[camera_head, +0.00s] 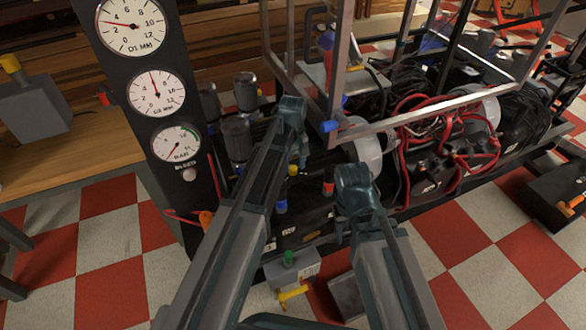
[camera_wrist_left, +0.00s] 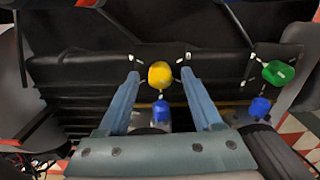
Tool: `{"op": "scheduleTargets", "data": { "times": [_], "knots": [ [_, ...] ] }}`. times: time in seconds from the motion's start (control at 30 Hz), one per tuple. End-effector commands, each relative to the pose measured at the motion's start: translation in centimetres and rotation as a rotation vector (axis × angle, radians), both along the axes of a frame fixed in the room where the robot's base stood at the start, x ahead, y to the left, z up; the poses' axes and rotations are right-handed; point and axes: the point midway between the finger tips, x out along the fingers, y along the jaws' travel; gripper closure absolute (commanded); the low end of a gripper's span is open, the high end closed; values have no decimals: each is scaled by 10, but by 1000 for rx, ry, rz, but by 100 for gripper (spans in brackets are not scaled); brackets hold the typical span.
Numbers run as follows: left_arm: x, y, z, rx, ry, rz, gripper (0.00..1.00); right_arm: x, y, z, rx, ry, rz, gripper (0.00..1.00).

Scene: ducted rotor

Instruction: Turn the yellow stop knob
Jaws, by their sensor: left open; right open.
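A yellow knob (camera_wrist_left: 160,74) shows in the left wrist view on a dark ribbed housing. It lies between the fingertips of my left gripper (camera_wrist_left: 159,78), with a gap on each side. The fingers are open and do not visibly touch it. In the head view a small yellow knob (camera_head: 293,169) shows just below my left gripper (camera_head: 298,158), low on the dark machine. My right gripper (camera_head: 341,231) hangs to the right and nearer, mostly hidden by its own arm, with nothing visible in it.
Blue (camera_wrist_left: 161,110) and green (camera_wrist_left: 278,72) knobs sit near the yellow one. A gauge panel (camera_head: 160,120) stands left. A metal frame (camera_head: 400,122) and red hoses (camera_head: 425,165) lie right. A grey box (camera_head: 36,108) with another yellow knob stands on the left bench.

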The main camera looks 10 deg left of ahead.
Motion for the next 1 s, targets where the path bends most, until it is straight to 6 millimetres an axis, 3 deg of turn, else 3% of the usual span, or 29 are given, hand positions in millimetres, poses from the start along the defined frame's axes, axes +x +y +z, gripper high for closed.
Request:
{"op": "scheduleTargets", "data": {
  "times": [0.17, 0.5, 1.0],
  "knots": [
    [0, 0, 1, 0, 0, 0, 37, 0, 0, 1, 0, 0, 0, 50],
    [0, 0, 1, 0, 0, 0, 98, 0, 0, 1, 0, 0, 0, 50],
    [0, 0, 1, 0, 0, -90, 100, 0, 0, 1, 0, 0, 0, 50]
  ]
}}
